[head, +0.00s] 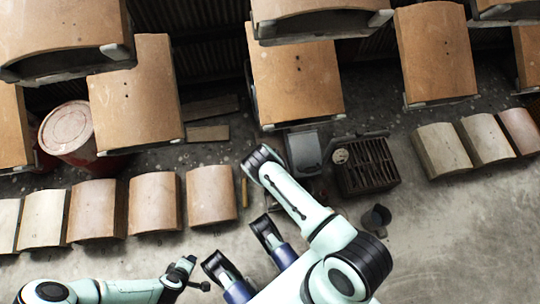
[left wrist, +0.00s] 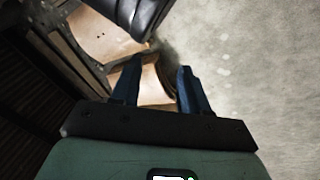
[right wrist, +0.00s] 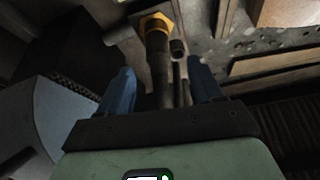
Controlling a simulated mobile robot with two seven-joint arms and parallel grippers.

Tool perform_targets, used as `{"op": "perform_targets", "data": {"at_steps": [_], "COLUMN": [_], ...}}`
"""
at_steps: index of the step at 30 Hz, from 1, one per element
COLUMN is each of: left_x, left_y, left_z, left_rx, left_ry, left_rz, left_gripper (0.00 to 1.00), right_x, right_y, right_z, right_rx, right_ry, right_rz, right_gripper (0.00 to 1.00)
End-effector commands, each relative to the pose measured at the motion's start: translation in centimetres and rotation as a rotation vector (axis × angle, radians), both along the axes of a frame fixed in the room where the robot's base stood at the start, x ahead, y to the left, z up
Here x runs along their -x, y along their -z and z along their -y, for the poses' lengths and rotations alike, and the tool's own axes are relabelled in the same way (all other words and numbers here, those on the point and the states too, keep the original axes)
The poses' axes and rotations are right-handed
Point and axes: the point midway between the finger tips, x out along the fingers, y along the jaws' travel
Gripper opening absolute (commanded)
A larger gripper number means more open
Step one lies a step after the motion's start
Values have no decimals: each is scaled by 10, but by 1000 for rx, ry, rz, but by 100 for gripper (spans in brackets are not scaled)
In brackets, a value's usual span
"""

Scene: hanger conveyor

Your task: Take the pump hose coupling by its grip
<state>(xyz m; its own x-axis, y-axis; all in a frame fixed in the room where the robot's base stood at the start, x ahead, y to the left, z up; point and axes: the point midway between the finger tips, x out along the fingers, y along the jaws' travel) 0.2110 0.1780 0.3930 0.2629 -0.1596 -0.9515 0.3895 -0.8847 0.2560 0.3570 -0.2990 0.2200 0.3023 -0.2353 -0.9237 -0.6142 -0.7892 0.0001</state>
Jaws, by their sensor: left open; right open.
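In the right wrist view, a dark grey cylindrical fitting with a yellow hexagonal collar (right wrist: 157,50) looks like the pump hose coupling. Its grey body runs down between the fingers of my right gripper (right wrist: 161,70). That gripper is open, with a gap on both sides of the body. I cannot tell how far the body lies beyond the fingertips. I cannot make out the coupling in the head view. My left gripper (left wrist: 158,72) is open and empty in the left wrist view, above the floor and tan panels.
Tan panels (head: 295,80) hang across the back, and more panels (head: 211,195) stand in rows on the floor. A red drum (head: 68,130) stands at the left. A dark slatted crate (head: 367,165) and a grey box (head: 303,153) are right of centre. The floor at lower right is mostly clear.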

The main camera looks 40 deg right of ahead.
Motion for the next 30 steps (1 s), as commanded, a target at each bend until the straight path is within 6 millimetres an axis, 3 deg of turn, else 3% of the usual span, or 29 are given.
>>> {"op": "perform_targets", "data": {"at_steps": [9, 20, 26, 30], "left_x": [40, 50, 50, 50], "left_y": [38, 43, 43, 43], "left_z": [-5, -7, -7, -7], "left_rx": [8, 10, 10, 10], "left_ry": [-7, -9, -9, -9], "left_rz": [-136, -169, -168, -167], "left_gripper": [45, 45, 45, 45], "right_x": [-11, -14, -14, -14], "right_y": [38, 44, 44, 44], "right_z": [12, 14, 14, 14], "right_rx": [1, 0, 0, 0], "right_ry": [-1, -1, -1, -1], "right_rz": [-2, 0, 0, 0], "right_gripper": [65, 65, 9, 8]}}
